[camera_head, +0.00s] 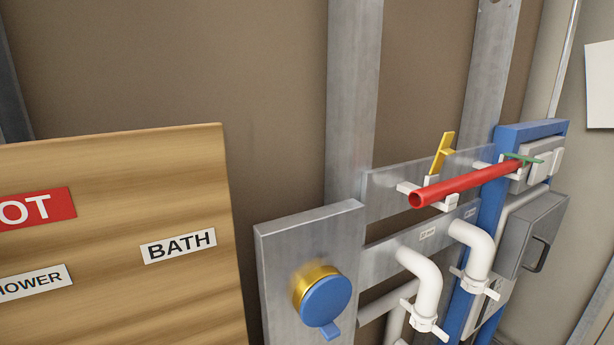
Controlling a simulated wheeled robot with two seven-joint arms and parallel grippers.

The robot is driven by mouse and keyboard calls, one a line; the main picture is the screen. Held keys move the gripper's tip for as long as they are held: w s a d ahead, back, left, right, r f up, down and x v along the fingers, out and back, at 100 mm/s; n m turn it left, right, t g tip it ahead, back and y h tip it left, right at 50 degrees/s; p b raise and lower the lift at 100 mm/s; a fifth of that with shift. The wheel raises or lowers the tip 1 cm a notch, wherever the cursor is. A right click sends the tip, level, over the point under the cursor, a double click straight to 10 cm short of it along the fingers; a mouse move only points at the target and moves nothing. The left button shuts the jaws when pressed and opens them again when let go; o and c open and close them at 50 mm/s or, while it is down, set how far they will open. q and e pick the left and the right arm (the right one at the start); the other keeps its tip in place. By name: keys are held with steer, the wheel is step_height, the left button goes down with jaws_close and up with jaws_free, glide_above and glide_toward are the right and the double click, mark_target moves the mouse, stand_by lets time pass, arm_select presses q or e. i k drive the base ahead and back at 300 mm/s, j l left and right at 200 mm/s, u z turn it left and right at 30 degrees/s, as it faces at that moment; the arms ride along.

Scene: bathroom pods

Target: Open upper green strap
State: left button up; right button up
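A thin green strap (524,157) shows at the far right end of a red pipe (465,186), close to a grey box on the blue upright. It is small here, and I cannot tell whether it is closed over the pipe. A yellow strap (443,152) stands up, tilted, behind the nearer part of the pipe. White clips (447,202) sit along the pipe at the metal rail. Neither of my grippers is in view.
A wooden board (110,285) with labels fills the left. A metal plate (285,240) carries a blue round cap (325,302). White elbow pipes (425,275) run below the red pipe. A grey box with a handle (530,235) is at right. Space before the wall looks clear.

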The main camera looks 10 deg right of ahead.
mark_target(526, 159)
steer(key=i+l+z, duration=0.2)
steer(key=l, duration=0.15)
steer(key=l+z, duration=0.2)
steer(key=l, duration=0.15)
steer(key=i+l+z, duration=0.15)
steer(key=l, duration=0.2)
steer(key=i+l+z, duration=0.2)
steer(key=k+l, duration=0.1)
